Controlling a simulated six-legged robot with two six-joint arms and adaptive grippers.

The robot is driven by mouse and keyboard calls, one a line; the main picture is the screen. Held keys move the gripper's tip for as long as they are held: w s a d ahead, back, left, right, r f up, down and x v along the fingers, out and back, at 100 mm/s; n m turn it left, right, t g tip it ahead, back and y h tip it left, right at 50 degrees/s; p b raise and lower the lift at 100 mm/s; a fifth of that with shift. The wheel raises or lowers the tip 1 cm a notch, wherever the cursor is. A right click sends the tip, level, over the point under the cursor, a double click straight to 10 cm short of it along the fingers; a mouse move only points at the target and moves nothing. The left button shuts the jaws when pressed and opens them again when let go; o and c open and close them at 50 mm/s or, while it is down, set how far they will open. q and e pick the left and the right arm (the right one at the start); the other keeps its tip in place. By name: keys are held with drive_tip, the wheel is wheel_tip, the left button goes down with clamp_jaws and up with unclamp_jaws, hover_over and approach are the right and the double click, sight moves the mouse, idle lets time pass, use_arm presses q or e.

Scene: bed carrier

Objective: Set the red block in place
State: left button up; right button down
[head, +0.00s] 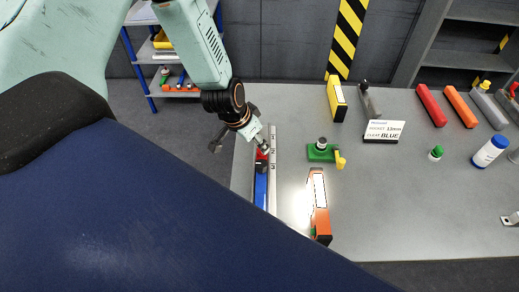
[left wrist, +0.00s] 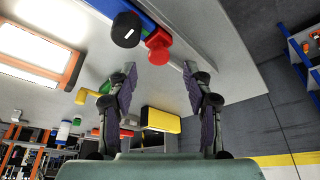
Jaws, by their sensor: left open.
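A small red block (head: 262,154) sits at the far end of a blue block (head: 260,185), along a marked metal rail (head: 272,165) near the table's left edge. My left gripper (head: 262,140) is over this end, partly hiding the red block. In the left wrist view the red block (left wrist: 159,44) lies just beyond and between the spread fingertips of my left gripper (left wrist: 159,72); the jaws are open and empty. A black round knob (left wrist: 126,30) is beside it on the blue block (left wrist: 141,10). A longer red bar (head: 431,105) lies at the table's right.
A lit orange-framed bar (head: 319,208) and a green clamp with a yellow handle (head: 321,153) stand right of the rail. A yellow bar (head: 337,100) and a sign (head: 384,131) are farther back. The table's front right is largely clear.

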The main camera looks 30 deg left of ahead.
sight(259, 151)
use_arm(q)
drive_tip(key=shift+b+x, duration=0.35)
drive_tip(key=shift+x, duration=0.45)
drive_tip(key=shift+w+d+f+b, duration=0.1)
drive_tip(key=shift+d+f+b, duration=0.2)
drive_tip(key=shift+f+b, duration=0.45)
drive_tip(key=shift+w+a+f, duration=0.15)
drive_tip(key=shift+w+f, duration=0.05)
drive_tip(key=shift+f, duration=0.05)
drive_tip(key=shift+w+f, duration=0.1)
drive_tip(key=shift+w, duration=0.1)
drive_tip(key=shift+s, duration=0.1)
drive_tip(key=shift+c, duration=0.2)
drive_tip(key=shift+s, duration=0.15)
drive_tip(key=c, duration=0.8)
clamp_jaws()
